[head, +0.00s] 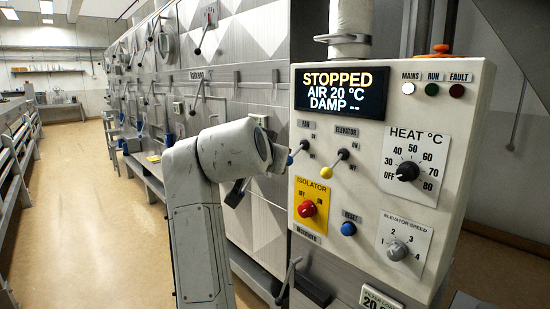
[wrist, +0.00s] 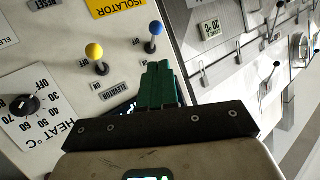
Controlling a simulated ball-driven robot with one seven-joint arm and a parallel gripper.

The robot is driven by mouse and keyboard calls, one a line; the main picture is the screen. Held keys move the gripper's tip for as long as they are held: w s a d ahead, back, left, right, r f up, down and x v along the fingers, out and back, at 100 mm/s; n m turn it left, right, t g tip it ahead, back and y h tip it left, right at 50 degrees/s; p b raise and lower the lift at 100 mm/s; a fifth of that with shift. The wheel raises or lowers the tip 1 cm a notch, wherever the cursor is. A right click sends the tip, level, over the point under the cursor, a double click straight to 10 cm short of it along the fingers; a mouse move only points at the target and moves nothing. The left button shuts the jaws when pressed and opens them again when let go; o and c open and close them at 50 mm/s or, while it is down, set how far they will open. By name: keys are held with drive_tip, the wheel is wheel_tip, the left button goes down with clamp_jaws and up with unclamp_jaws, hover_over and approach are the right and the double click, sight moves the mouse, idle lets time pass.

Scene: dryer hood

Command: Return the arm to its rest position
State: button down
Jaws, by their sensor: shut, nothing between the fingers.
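My arm (head: 235,150) is bent, its end in front of the left edge of the control panel (head: 452,100). In the wrist view my gripper (wrist: 158,66) has its green fingers together and empty. The fingertips show just below the blue-knobbed fan lever (wrist: 155,30), with a visible gap in the picture; depth is hard to judge. The yellow-knobbed elevator lever (wrist: 94,52) is left of the fingers. In the head view the fan lever (head: 300,148) is just right of my arm's end, and the fingers are hard to make out.
The display (head: 340,92) reads STOPPED, AIR 20 °C, DAMP --. The panel carries a red isolator knob (head: 307,209), a blue reset button (head: 348,229) and a heat dial (head: 408,171). Metal cabinets with levers (head: 255,45) line the left side. The aisle floor (head: 100,215) is clear.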

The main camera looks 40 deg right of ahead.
drive_tip(key=shift+s+a, duration=0.2)
drive_tip(key=shift+a, duration=0.05)
idle(0.4)
drive_tip(key=s+a+f+n+g+y, duration=0.1)
drive_tip(key=s+f+n+y, duration=0.3)
drive_tip(key=f, duration=1.2)
drive_tip(key=s+f+n+g+y, duration=0.1)
drive_tip(key=s+f+n, duration=0.4)
drive_tip(key=f, duration=1.1)
drive_tip(key=s+a+f+n+g+y, duration=0.1)
drive_tip(key=s+a+f+g+y, duration=0.1)
drive_tip(key=s+f, duration=0.4)
drive_tip(key=s+a+f+n+g+y, duration=0.1)
drive_tip(key=s+a+f, duration=0.3)
drive_tip(key=s, duration=0.8)
drive_tip(key=s+a+f+n+g+y, duration=0.1)
drive_tip(key=s+a+f+g+y, duration=0.1)
drive_tip(key=s+f, duration=0.6)
drive_tip(key=shift+s+a+f+n+g+y, duration=0.15)
drive_tip(key=shift+s+a+n+g+y, duration=0.2)
drive_tip(key=shift+s+a+y, duration=0.6)
drive_tip(key=c, duration=1.8)
unclamp_jaws()
drive_tip(key=shift+s+d+h, duration=0.1)
drive_tip(key=shift+d+h, duration=0.05)
drive_tip(key=shift+h, duration=0.1)
drive_tip(key=shift+c, duration=0.2)
